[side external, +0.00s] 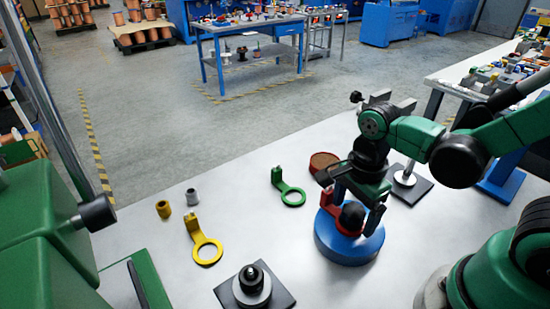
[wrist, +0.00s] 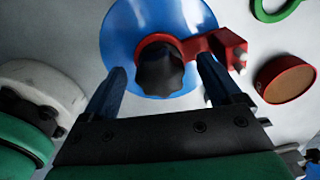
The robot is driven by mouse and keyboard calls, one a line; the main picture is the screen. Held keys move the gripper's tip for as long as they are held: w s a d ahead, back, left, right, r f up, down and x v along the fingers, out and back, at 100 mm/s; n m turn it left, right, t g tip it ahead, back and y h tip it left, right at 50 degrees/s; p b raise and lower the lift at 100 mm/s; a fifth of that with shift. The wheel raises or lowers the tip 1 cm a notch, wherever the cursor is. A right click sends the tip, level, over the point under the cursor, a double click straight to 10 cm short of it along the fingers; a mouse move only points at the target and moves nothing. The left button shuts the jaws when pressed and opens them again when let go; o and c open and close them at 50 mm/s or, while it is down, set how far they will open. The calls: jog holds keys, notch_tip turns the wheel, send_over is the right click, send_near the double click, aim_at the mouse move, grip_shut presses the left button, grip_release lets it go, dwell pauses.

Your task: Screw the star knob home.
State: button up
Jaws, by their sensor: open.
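The black star knob (wrist: 160,68) sits on top of the red bracket and the blue round base, between my finger pads. In the side external view the knob (side external: 352,214) shows as a dark round shape between the fingers. My gripper (wrist: 158,82) is open, with one finger on each side of the knob and a visible gap on both sides. In the side view my gripper (side external: 357,205) points down over the base. The red bracket (wrist: 204,46) rings the knob and reaches to the right. The blue base (wrist: 122,40) stands on the table. The knob's underside and thread are hidden.
A red round dish with a brown top (side external: 322,161) stands close behind the base. Green (side external: 291,195) and yellow (side external: 207,250) ring brackets lie to the left. A black plate with a stepped post (side external: 253,287) is in front, another post (side external: 406,175) behind right.

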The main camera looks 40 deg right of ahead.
jog(key=n, duration=0.5)
jog(key=shift+n, duration=0.4)
jog(key=n, duration=1)
jog(key=shift+n, duration=0.4)
jog(key=n, duration=0.4)
